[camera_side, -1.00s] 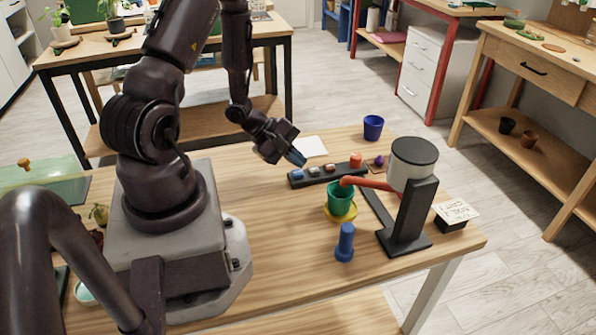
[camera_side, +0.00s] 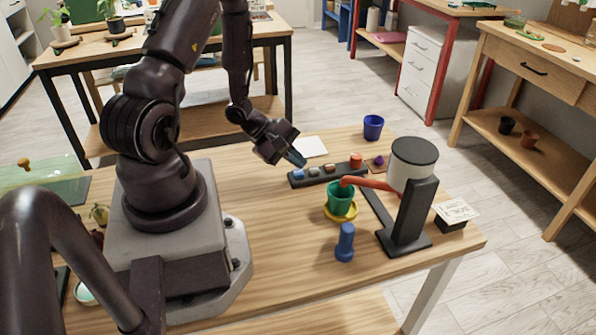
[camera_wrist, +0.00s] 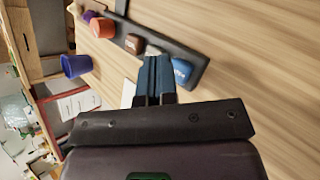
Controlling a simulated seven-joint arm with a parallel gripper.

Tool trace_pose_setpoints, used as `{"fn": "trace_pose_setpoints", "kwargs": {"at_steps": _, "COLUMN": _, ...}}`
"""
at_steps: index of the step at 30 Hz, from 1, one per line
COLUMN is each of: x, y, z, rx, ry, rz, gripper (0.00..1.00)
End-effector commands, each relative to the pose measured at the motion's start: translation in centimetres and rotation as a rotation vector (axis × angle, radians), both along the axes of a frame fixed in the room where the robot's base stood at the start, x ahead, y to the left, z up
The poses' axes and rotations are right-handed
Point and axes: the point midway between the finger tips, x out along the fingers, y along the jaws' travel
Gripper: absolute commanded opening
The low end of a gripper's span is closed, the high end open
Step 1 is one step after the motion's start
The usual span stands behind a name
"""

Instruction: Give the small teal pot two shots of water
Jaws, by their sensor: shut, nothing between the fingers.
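The small teal-green pot (camera_side: 339,194) stands upright on a yellow saucer (camera_side: 347,217). The red spout (camera_side: 368,183) of a dispenser with a pale tank and dark lid (camera_side: 412,165) reaches over the pot's rim. A dark strip (camera_side: 343,177) behind the pot carries a row of coloured buttons: blue (camera_side: 298,174), green (camera_side: 313,171) and brown (camera_side: 330,167). My gripper (camera_side: 300,161) is shut and empty, its blue fingertips just above the strip's left part. Contact cannot be told.
An orange-red piece (camera_side: 356,160) and a purple one (camera_side: 379,161) sit near the strip's right end. A dark blue pot (camera_side: 373,127) stands behind. A blue upright object (camera_side: 345,242) stands in front, and a card (camera_side: 456,212) at right.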

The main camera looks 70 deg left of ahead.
Motion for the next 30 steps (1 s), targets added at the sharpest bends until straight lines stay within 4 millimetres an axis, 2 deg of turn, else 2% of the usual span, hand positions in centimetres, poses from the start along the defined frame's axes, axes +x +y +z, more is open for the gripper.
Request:
{"fn": "trace_pose_setpoints", "kwargs": {"at_steps": 6, "x": 0.00, "y": 0.01, "z": -0.66, "rx": 0.000, "ry": 0.000, "rz": 0.000, "gripper": 0.00}}
{"fn": "trace_pose_setpoints", "kwargs": {"at_steps": 30, "x": 0.01, "y": 0.01, "z": -1.17, "rx": 0.000, "ry": 0.000, "rz": 0.000, "gripper": 0.00}}
